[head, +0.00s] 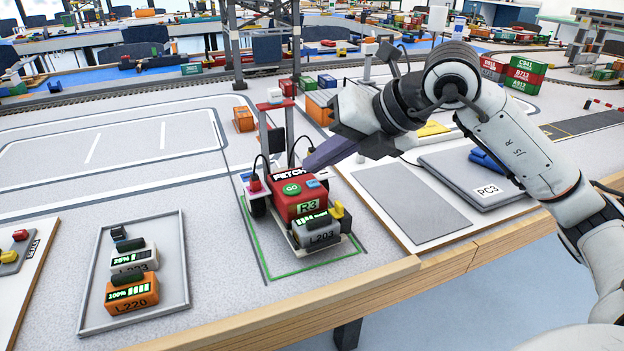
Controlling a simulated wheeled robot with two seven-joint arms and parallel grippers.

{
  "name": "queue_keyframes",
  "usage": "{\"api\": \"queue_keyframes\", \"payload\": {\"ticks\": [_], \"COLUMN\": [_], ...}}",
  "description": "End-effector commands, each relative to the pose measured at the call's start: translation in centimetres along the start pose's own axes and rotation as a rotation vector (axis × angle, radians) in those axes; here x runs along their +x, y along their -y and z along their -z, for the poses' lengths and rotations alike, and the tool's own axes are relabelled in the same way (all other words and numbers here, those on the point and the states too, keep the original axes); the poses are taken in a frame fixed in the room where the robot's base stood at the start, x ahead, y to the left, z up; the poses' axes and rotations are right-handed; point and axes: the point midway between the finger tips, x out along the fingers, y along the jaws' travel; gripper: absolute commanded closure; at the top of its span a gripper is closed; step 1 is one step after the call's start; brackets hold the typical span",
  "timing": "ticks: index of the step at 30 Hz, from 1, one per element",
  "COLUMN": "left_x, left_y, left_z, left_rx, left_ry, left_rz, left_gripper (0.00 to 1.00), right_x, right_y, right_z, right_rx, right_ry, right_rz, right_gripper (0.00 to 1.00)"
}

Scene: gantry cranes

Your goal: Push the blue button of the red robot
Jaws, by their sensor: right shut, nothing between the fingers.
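The red robot (297,203), marked FETCH and R3, stands on a green-outlined square on the table. Its top carries a green GO button (292,189) and, to the right of it, a small blue button (313,184). My right gripper (309,167) is shut and empty. Its arm comes in from the right, and its fingertips point down-left, just above and behind the blue button in the picture. I cannot tell whether they touch the robot. My left gripper is not in view.
A battery marked L203 (317,232) sits at the robot's front. A grey tray (183,268) with two batteries lies to the left. A PC3 pad (477,178) lies to the right. Behind are orange blocks (243,119) and a track with a gantry. The marked area at back left is clear.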

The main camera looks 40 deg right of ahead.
Motion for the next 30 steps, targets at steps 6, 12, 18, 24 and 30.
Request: {"api": "queue_keyframes", "payload": {"ticks": [6,12,18,24,30], "left_x": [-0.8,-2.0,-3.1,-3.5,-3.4], "left_y": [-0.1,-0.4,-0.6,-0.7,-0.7], "left_z": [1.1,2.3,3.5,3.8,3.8], "left_rx": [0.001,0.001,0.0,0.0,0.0], "left_ry": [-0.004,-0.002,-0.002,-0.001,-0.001], "left_rz": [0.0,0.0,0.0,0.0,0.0], "left_gripper": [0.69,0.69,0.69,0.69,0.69], "right_x": [-1.0,-2.5,-3.8,-4.2,-4.2], "right_y": [-0.7,-1.8,-2.8,-3.1,-3.0], "right_z": [-0.7,-1.8,-2.8,-3.1,-3.0], "right_rx": [0.0,0.0,0.0,0.0,0.0], "right_ry": [0.001,0.001,0.0,0.0,0.0], "right_rz": [0.0,-0.001,0.0,0.0,0.0], "right_gripper": [1.0,1.0,1.0,1.0,1.0]}}
